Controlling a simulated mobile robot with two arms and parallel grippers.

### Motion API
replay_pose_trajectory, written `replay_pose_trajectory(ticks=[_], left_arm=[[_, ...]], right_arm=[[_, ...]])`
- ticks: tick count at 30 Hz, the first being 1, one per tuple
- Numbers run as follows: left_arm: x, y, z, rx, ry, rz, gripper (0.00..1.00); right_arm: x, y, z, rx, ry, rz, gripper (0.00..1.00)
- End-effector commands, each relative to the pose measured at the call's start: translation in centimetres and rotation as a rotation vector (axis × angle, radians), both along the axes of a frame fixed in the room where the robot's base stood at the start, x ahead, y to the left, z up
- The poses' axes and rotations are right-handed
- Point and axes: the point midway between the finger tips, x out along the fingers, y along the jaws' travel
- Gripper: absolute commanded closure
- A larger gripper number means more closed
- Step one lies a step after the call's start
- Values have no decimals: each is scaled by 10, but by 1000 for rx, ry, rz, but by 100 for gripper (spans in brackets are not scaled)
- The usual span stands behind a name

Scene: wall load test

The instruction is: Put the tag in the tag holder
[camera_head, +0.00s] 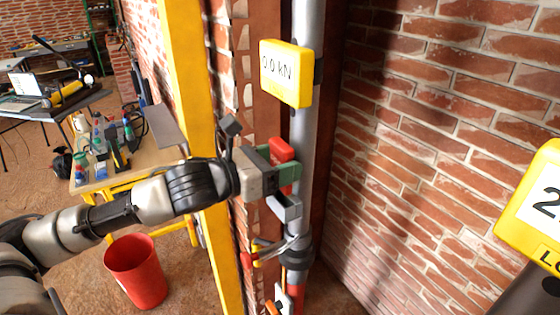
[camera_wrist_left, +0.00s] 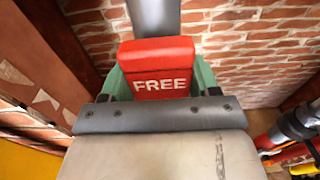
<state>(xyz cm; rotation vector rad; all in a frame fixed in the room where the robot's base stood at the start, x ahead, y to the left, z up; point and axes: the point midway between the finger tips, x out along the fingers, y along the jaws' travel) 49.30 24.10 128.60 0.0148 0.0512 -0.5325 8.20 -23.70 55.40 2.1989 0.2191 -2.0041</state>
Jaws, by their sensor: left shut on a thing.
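My left gripper (camera_head: 283,168) has green fingertips and is shut on a red tag (camera_head: 282,149) in front of the grey pole. In the left wrist view the tag (camera_wrist_left: 157,60) reads FREE and sits between the green fingertips of my left gripper (camera_wrist_left: 159,80). A grey bracket (camera_head: 285,206) shows just below the gripper at the pole; it may be the tag holder, but I cannot tell for sure. The gripper hides part of this area, and I cannot tell whether the tag touches anything there. My right gripper is not in view.
A yellow display (camera_head: 287,73) reading 0.0 kN is on the pole (camera_head: 304,140) above the gripper. Another yellow display (camera_head: 535,210) is close at the right. A yellow post (camera_head: 190,100), a red bucket (camera_head: 136,272) and a tool table (camera_head: 150,158) stand left. Brick wall (camera_head: 430,130) lies behind.

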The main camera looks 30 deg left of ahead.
Motion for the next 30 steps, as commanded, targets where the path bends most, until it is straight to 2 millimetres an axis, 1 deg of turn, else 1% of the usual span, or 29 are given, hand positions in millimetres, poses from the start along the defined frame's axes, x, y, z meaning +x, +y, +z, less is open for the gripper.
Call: replay_pose_trajectory(ticks=[3, 17, 30], left_arm=[[0, 0, 1, 1, -1, 0, 62], [0, 0, 0, -1, -1, 0, 62], [0, 0, -13, 0, 0, 0, 62]], right_arm=[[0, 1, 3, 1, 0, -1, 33], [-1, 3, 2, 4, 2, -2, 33], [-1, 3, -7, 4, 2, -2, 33]])
